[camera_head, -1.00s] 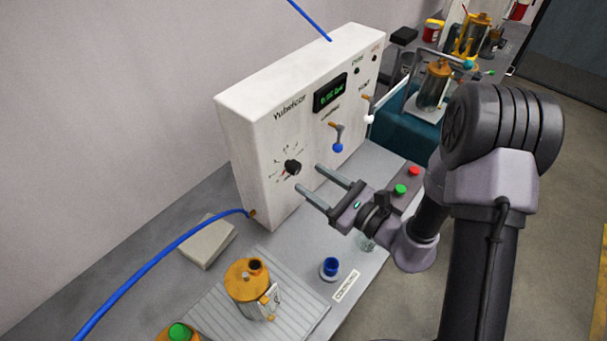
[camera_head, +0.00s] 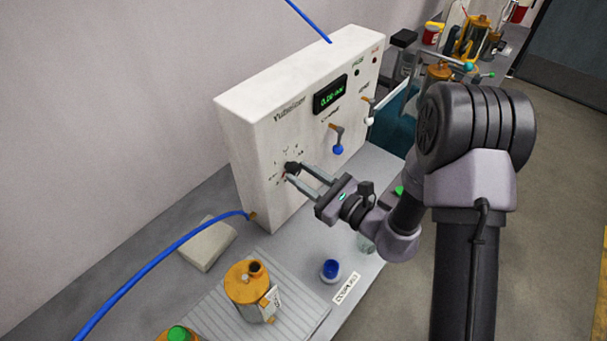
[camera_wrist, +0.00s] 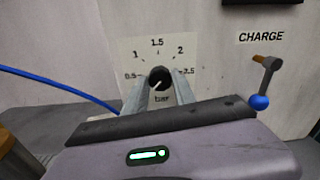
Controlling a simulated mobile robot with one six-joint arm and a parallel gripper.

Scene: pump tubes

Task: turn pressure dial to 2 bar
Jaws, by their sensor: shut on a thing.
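The pressure dial (camera_head: 292,168) is a black knob on the front of the white control box (camera_head: 240,125). In the wrist view the dial (camera_wrist: 159,79) sits in a scale with 0.5, 1, 1.5, 2 and 2.5 around it and "bar" below. Its pale pointer line runs toward the lower left, below the 0.5 mark. My gripper (camera_head: 291,172) is at the dial, and in the wrist view its two fingers (camera_wrist: 159,84) lie on the left and right of the knob, shut on it. The green display (camera_head: 330,95) reads about 0.00 bar.
A lever with a blue ball (camera_head: 338,148), under the CHARGE label, is right of the dial. Another lever with a white ball (camera_head: 370,121) is farther right. A blue hose (camera_head: 160,260) enters the box's lower left. An orange-topped vessel (camera_head: 250,290) stands on a ribbed tray in front.

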